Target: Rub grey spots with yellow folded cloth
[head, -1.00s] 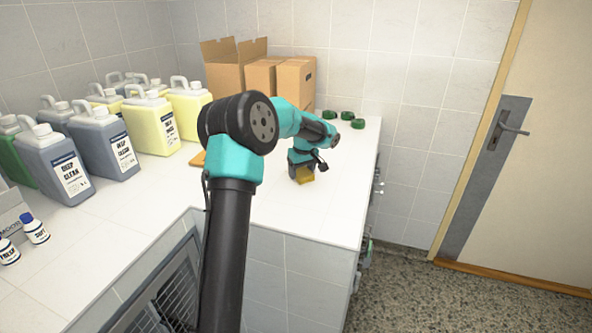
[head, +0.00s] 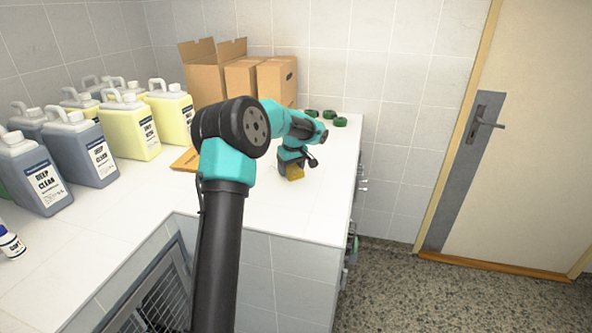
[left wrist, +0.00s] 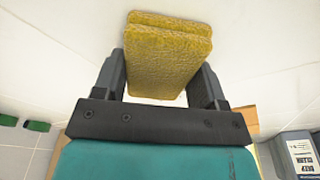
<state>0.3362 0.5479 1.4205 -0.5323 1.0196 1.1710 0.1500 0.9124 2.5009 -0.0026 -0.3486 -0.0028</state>
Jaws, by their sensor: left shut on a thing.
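The yellow folded cloth (left wrist: 168,55) is held between the two fingers of my left gripper (left wrist: 165,82) in the left wrist view. In the head view the cloth (head: 294,173) shows as a small yellow patch under my left gripper (head: 291,166), at or just above the white counter (head: 300,208). I cannot tell whether it touches the counter. No clear grey spots show on the counter in either view; faint marks near the gripper are too small to tell. My right gripper is in neither view.
Several canisters (head: 130,126) stand at the counter's left. Cardboard boxes (head: 242,80) and green round pieces (head: 326,115) stand at the back. An orange-brown flat item (head: 186,160) lies behind my arm. The counter's right edge drops to the floor (head: 450,300). White surface around the gripper is clear.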

